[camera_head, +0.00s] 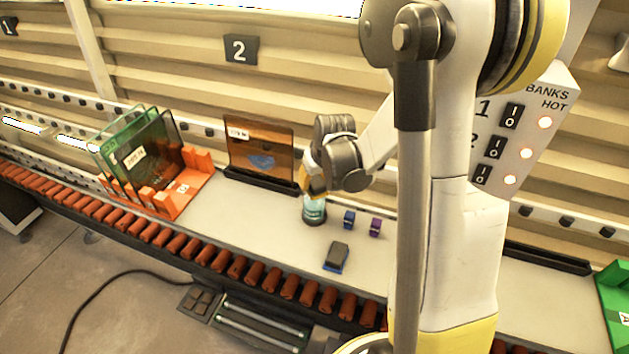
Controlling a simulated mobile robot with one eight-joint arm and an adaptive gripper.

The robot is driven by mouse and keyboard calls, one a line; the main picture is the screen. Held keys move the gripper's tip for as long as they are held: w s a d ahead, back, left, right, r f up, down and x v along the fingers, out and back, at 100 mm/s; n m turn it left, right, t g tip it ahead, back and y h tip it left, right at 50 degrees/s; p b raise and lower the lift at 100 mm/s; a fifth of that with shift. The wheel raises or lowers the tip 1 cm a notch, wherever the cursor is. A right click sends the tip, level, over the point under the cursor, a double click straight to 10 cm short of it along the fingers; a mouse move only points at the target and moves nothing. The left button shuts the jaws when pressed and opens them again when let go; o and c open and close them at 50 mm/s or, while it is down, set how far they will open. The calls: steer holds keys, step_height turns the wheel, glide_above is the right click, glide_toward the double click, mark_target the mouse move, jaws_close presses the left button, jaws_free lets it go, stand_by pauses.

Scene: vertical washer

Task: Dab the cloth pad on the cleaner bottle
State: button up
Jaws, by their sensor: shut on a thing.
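My gripper (314,186) is at the cleaner bottle, pointing down, and it is shut on a small yellow-orange piece (307,184) that I take for the cloth pad; my fingers hide most of it. The cleaner bottle (314,211) is a short teal and white container with a dark base, upright on the pale bench. The pad is right over the bottle's top; I cannot tell whether they touch.
A small blue block (349,219), a purple block (375,227) and a dark grey block with a blue base (337,256) lie right of the bottle. A brown glass panel (259,146) stands behind. An orange rack (185,187) holds panels at left. Rollers (238,267) line the front.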

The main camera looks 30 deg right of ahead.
mark_target(314, 178)
steer(key=shift+f+b, duration=0.4)
stand_by(0.8)
steer(key=shift+r+p, duration=2.25)
steer(key=shift+r, duration=1.35)
steer(key=shift+f, duration=0.1)
